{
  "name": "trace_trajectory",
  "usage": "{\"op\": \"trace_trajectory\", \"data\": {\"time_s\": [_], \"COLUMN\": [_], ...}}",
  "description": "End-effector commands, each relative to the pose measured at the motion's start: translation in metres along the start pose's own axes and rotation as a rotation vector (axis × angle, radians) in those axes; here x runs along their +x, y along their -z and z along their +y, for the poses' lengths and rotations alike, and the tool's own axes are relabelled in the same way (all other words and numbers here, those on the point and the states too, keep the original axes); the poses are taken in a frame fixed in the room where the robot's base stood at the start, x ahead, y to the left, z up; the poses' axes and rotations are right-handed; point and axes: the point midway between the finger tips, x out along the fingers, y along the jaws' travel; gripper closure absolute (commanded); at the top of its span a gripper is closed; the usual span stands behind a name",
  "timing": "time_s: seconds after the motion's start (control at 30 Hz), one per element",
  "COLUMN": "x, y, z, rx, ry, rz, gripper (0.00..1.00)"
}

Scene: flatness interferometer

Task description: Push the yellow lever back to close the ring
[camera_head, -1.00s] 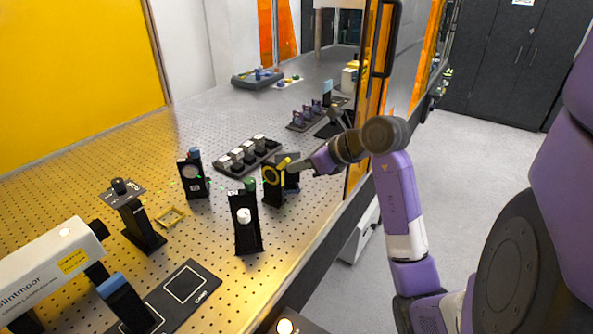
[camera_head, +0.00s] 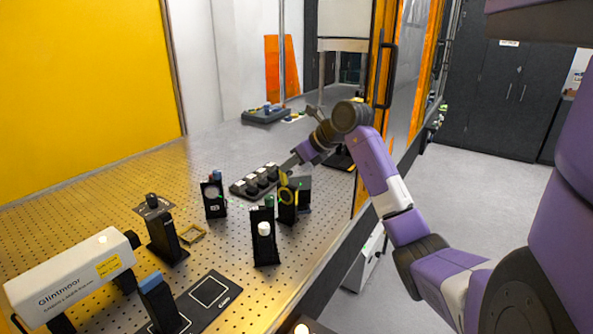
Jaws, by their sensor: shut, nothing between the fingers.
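The yellow ring (camera_head: 285,194) sits on a black upright mount (camera_head: 289,212) on the perforated table. The yellow lever (camera_head: 284,178) shows at the ring's top and looks upright, though it is small and partly hard to make out against my gripper. My gripper (camera_head: 286,166) is shut and empty. Its tip is just above and behind the ring, close to the lever. I cannot tell whether they touch.
A black mount with a white knob (camera_head: 265,235) stands in front of the ring. Another black mount (camera_head: 214,198) stands to its left. A dark tray (camera_head: 240,189) of several round parts lies behind. The white Glintmoor unit (camera_head: 75,278) is at front left.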

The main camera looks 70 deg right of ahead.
Motion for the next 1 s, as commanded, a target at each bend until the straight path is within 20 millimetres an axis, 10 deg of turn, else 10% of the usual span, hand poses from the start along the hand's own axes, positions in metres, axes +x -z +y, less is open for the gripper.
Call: {"op": "trace_trajectory", "data": {"time_s": [1.0], "x": [0.005], "y": [-0.025], "z": [0.0], "rx": [0.002], "ry": [-0.002], "rz": [0.0], "gripper": [1.0]}}
